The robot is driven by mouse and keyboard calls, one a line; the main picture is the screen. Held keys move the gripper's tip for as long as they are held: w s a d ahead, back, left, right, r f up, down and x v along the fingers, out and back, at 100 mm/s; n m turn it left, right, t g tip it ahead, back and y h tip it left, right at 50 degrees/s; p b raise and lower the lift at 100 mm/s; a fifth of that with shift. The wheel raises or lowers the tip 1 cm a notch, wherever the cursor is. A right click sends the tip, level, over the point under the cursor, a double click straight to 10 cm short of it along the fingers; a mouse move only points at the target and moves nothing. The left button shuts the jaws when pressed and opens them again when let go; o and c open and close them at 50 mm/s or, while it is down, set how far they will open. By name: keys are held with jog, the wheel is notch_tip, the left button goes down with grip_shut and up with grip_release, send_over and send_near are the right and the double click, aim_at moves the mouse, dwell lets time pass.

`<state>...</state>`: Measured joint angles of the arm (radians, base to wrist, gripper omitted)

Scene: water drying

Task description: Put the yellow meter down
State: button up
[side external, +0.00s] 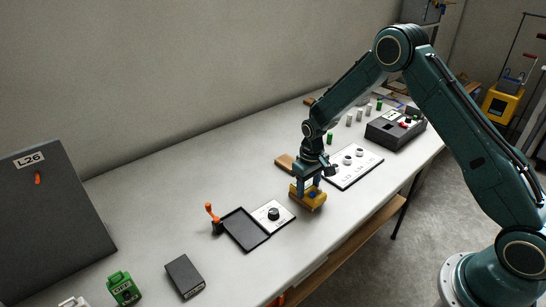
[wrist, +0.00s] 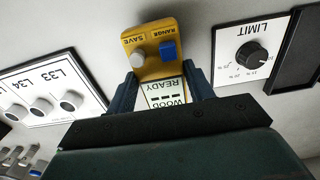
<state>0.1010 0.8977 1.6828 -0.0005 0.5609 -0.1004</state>
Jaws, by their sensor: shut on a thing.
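The yellow meter (side external: 308,198) is between the fingers of my gripper (side external: 311,184), over the white table, right of the LIMIT dial plate. In the wrist view the yellow meter (wrist: 152,48) shows a grey SAVE knob, a blue RANGE button and a display reading WOOD and READY. My gripper (wrist: 163,92) is shut on it, one dark finger on each side. I cannot tell whether the meter's underside touches the table.
Left of the meter is the LIMIT dial plate (side external: 272,215) with a black tray (side external: 244,229). Behind are a wooden block (side external: 285,163) and a white plate with round knobs (side external: 354,167). A dark box (side external: 185,277) and green device (side external: 123,288) stand far left. Bare table lies behind the tray.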

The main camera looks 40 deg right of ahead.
aim_at(308, 189)
jog(key=shift+f, duration=0.1)
jog(key=o, duration=1.1)
jog(key=shift+o, duration=0.2)
notch_tip(308, 189, up, 12)
dwell(0.4)
